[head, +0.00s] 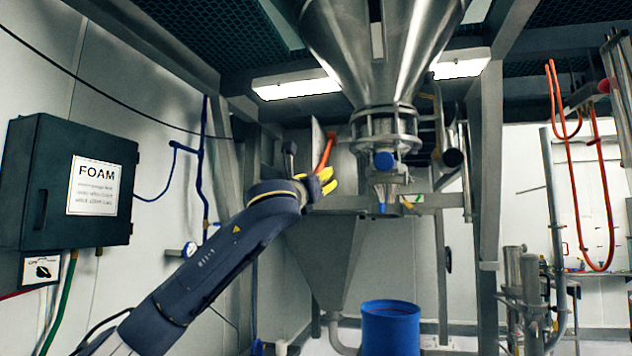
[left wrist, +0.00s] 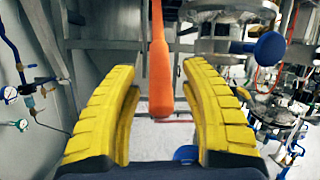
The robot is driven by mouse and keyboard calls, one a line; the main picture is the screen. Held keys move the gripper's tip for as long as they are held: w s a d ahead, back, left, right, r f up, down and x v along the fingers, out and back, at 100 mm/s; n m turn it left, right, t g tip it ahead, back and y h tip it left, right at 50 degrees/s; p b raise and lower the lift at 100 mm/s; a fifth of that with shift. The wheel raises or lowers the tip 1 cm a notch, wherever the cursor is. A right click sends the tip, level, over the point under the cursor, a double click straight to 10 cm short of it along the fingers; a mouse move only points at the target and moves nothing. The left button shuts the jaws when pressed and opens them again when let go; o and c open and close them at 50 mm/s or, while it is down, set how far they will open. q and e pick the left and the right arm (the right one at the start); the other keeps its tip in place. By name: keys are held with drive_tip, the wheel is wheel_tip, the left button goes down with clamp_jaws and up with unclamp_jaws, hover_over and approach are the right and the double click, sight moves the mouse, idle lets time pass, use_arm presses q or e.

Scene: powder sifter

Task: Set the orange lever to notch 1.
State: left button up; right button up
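The orange lever (head: 325,153) stands tilted in front of a grey plate below the steel hopper in the head view. Its lower end is close to my left gripper (head: 324,184), which has yellow fingers. In the left wrist view the lever (left wrist: 159,70) hangs down between the two yellow fingers of my left gripper (left wrist: 162,110). The fingers are spread, with a gap on each side of the lever. Notch marks cannot be made out in either view. My right gripper is not in view.
A steel hopper (head: 383,40) with a blue knob (head: 384,160) is right of the lever. A blue drum (head: 390,328) stands below. A dark FOAM box (head: 70,182) hangs on the left wall. A grey beam runs behind my left gripper.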

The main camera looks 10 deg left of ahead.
use_arm(q)
drive_tip(key=v, duration=1.2)
idle(0.3)
idle(0.3)
